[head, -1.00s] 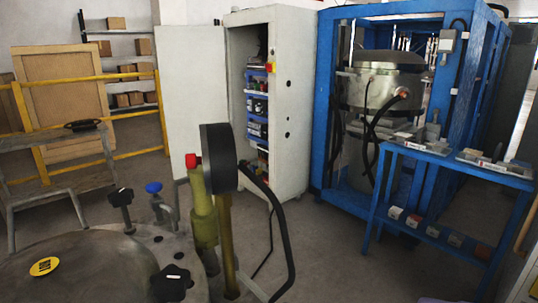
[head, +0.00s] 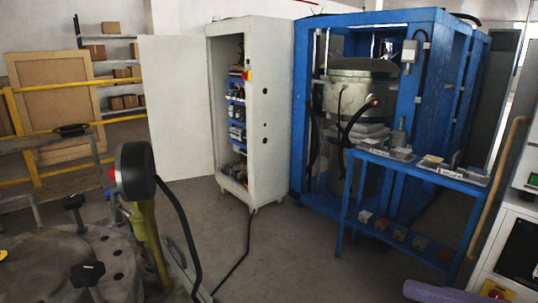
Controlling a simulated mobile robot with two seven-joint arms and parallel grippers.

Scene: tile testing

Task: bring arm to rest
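Neither of my grippers shows clearly in the head view. No arm of mine can be made out with certainty. A purple-grey rounded shape (head: 440,292) shows at the bottom edge right of centre, but I cannot tell what it is.
An open white cabinet (head: 240,110), a blue frame machine (head: 370,22) and a blue table (head: 420,172) stand behind.

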